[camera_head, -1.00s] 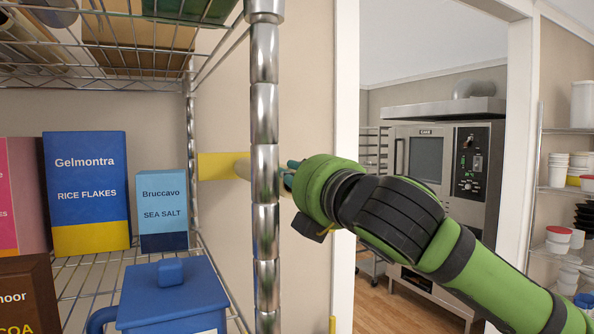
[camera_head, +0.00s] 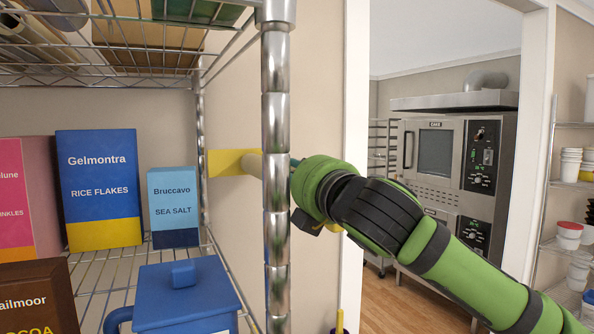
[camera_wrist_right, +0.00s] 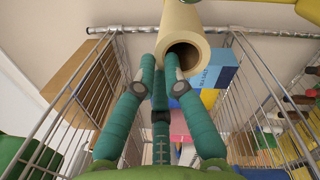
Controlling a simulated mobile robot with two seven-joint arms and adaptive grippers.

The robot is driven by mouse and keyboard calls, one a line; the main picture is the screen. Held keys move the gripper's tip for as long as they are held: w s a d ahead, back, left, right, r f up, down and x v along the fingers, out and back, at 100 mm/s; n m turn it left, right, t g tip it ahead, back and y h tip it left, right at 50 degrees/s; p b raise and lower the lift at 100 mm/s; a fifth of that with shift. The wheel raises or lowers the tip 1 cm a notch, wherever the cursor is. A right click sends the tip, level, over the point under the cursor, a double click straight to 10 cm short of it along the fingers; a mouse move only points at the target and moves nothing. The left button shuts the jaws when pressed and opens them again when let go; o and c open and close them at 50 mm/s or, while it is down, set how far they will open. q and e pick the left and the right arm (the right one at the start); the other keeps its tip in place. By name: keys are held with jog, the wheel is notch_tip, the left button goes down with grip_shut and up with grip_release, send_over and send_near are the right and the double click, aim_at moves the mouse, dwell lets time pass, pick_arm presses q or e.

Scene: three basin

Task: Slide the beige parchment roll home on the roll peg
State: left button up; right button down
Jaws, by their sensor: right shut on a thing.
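The beige parchment roll (camera_wrist_right: 184,42) shows in the right wrist view with its hollow end toward the camera. The bore looks dark, and I cannot tell whether a peg is inside. The roll peg itself is not clearly seen. My right gripper (camera_wrist_right: 160,68) has its teal fingers shut on the roll near its open end. In the head view its fingers are mostly behind the post. My left gripper is out of view.
A chrome shelf post (camera_head: 276,120) stands just left of my right wrist. The wire shelf holds a rice flakes box (camera_head: 98,190), a sea salt box (camera_head: 173,207) and a blue canister (camera_head: 185,296). An oven (camera_head: 455,160) stands beyond the doorway.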

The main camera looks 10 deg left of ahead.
jog(key=shift+x, duration=0.95)
jog(key=c, duration=1.2)
grip_release()
jog(key=shift+c, duration=0.2)
jog(key=b+v, duration=0.1)
jog(key=v, duration=0.2)
jog(key=shift+s+f, duration=0.1)
